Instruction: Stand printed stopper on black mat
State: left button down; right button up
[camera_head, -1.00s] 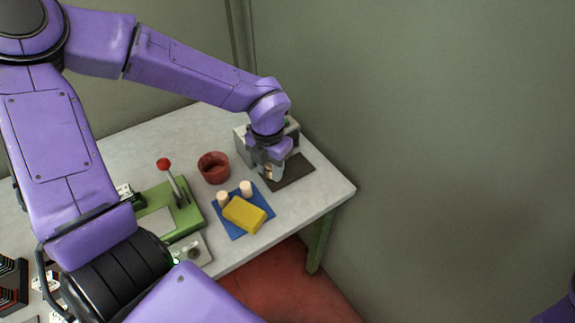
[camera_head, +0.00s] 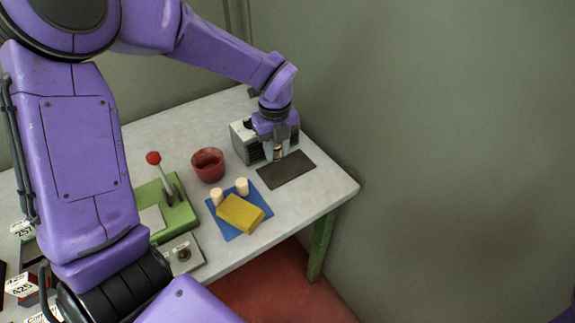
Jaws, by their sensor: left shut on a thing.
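My left gripper (camera_head: 277,155) points down at the back edge of the dark mat (camera_head: 288,175), at the right of the table. It is shut on a small tan stopper (camera_head: 278,149), mostly hidden between the fingers. I cannot see any print on it, or whether it touches the mat. Two pale stoppers stand on the blue mat (camera_head: 231,229), one on the left (camera_head: 217,197) and one on the right (camera_head: 242,186). My right gripper is out of view.
A yellow block (camera_head: 240,213) lies on the blue mat. A red bowl (camera_head: 208,165) stands behind it, and a green lever press (camera_head: 180,214) to the left. A grey box (camera_head: 242,142) stands behind the dark mat. The table's right end is clear.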

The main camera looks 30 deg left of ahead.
pick_arm(q)
jog(key=p, duration=0.1)
send_over(287, 169)
notch_tip(287, 169, down, 5)
jog(key=shift+s+f, duration=0.1)
jog(key=shift+f, duration=0.1)
notch_tip(287, 169, down, 3)
jog(key=shift+r+p, duration=0.2)
jog(key=shift+p, duration=0.25)
jog(key=shift+a+f, duration=0.1)
jog(key=shift+f, duration=0.4)
